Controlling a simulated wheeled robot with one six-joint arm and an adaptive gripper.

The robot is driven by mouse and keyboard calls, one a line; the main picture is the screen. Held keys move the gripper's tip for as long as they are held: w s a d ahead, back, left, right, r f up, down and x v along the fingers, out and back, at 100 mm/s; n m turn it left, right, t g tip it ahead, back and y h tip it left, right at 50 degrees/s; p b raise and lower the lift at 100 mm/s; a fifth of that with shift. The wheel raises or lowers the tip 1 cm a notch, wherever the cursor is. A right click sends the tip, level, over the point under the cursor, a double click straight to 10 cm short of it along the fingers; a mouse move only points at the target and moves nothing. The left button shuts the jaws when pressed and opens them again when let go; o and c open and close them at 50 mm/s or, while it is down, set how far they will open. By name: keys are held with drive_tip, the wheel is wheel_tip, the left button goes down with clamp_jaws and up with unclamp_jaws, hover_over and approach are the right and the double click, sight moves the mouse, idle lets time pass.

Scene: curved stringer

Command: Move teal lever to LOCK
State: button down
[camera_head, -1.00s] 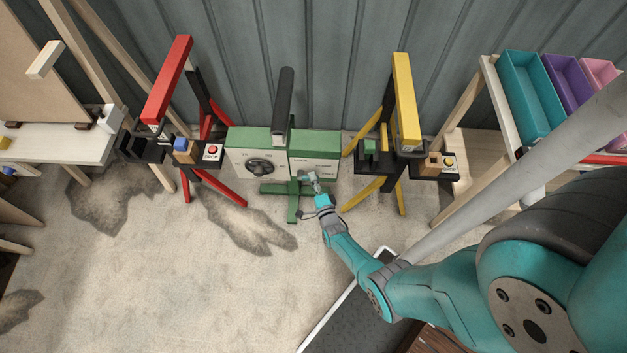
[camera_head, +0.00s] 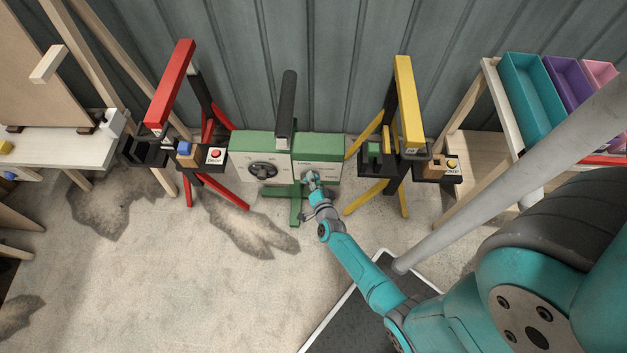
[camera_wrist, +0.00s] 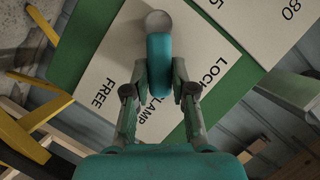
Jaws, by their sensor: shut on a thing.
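The teal lever (camera_wrist: 159,68) hangs from a round grey pivot (camera_wrist: 158,22) on a pale panel in the wrist view. It lies between the printed words LOCK (camera_wrist: 203,82) and FREE (camera_wrist: 112,94), and CLAMP (camera_wrist: 160,108) is partly covered near its tip. My gripper (camera_wrist: 160,94) is shut on the lower end of the lever, with one finger on each side. In the head view my gripper (camera_head: 311,178) is at the right panel of the green box (camera_head: 319,145). It hides the lever there.
A round dial (camera_head: 263,170) is on the box's left panel. A red stand (camera_head: 168,85) with a stop button (camera_head: 216,154) is to the left, a yellow stand (camera_head: 405,90) to the right. Coloured bins (camera_head: 527,95) are at far right. The floor in front is clear.

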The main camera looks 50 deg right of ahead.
sight(303, 169)
drive_tip(key=shift+w+a+r+n+g+h, duration=0.15)
drive_tip(key=shift+w+a+r+n+g, duration=0.15)
drive_tip(key=shift+n, duration=0.35)
drive_tip(key=shift+w+a+r+n+g+h, duration=0.1)
drive_tip(key=shift+w+r+n+g+h, duration=0.15)
drive_tip(key=shift+n+g, duration=0.3)
drive_tip(key=shift+w+a+r+n+g+h, duration=0.1)
drive_tip(key=shift+w+a+r+n+g, duration=0.15)
drive_tip(key=shift+n, duration=0.45)
drive_tip(key=shift+w+a+r+n+g+h, duration=0.1)
drive_tip(key=shift+w+a+n+g+h, duration=0.35)
drive_tip(key=shift+n, duration=0.35)
drive_tip(key=shift+w+a+r+n+g+h, duration=0.15)
drive_tip(key=shift+w+n+g+h, duration=0.1)
drive_tip(key=shift+w+n+g, duration=0.4)
drive_tip(key=shift+s+n, duration=0.25)
drive_tip(key=c, duration=1)
unclamp_jaws()
drive_tip(key=shift+o, duration=0.2)
drive_tip(key=shift+f, duration=0.1)
drive_tip(key=v, duration=1.2)
drive_tip(key=shift+s, duration=0.15)
